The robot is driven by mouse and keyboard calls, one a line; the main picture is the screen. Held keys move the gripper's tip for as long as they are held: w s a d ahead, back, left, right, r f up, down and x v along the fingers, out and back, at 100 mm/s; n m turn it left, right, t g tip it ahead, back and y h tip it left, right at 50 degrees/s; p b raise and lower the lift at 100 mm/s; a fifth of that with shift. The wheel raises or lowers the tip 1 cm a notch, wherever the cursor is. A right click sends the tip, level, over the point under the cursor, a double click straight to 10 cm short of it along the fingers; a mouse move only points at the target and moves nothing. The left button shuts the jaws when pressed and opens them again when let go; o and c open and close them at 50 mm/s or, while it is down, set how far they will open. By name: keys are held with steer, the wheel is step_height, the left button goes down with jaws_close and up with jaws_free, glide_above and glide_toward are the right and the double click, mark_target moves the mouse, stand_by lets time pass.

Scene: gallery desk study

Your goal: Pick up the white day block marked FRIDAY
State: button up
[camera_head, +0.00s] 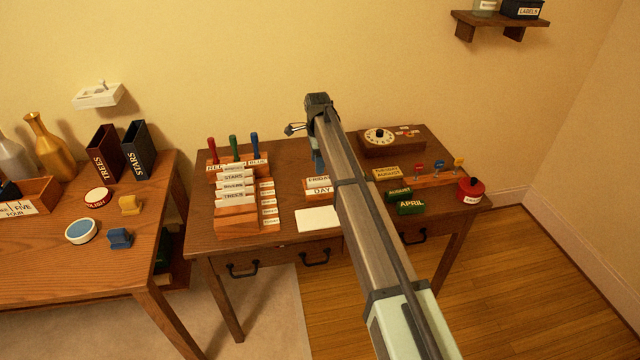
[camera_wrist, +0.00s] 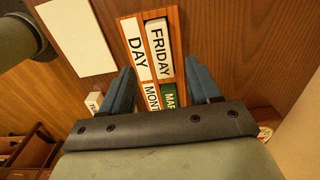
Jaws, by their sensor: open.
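The white FRIDAY block (camera_wrist: 158,40) lies in a wooden holder (camera_wrist: 176,24) beside a white strip marked DAY (camera_wrist: 133,42). In the head view the FRIDAY block (camera_head: 318,181) sits above the DAY strip, partly hidden at the right by my arm. My gripper (camera_wrist: 160,67) is open, its blue fingers on either side of the holder, with the FRIDAY block between and beyond the tips. I cannot tell the height gap. In the head view only a bit of blue finger (camera_head: 318,158) shows beside my arm.
A white MON-marked block (camera_wrist: 152,95) and a green MAR-marked block (camera_wrist: 169,96) lie nearer the palm. A blank white card (camera_head: 318,219) lies in front of the holder. A rack of labelled cards (camera_head: 236,218) stands left; green APRIL block (camera_head: 411,207) and red pot (camera_head: 471,189) stand right.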

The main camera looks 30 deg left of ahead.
mark_target(319, 179)
steer(key=shift+w+d+f, duration=0.1)
steer(key=shift+f, duration=1.7)
steer(key=shift+w+d+f, duration=0.1)
steer(key=shift+f, duration=1.65)
steer(key=shift+c, duration=0.3)
jaws_close()
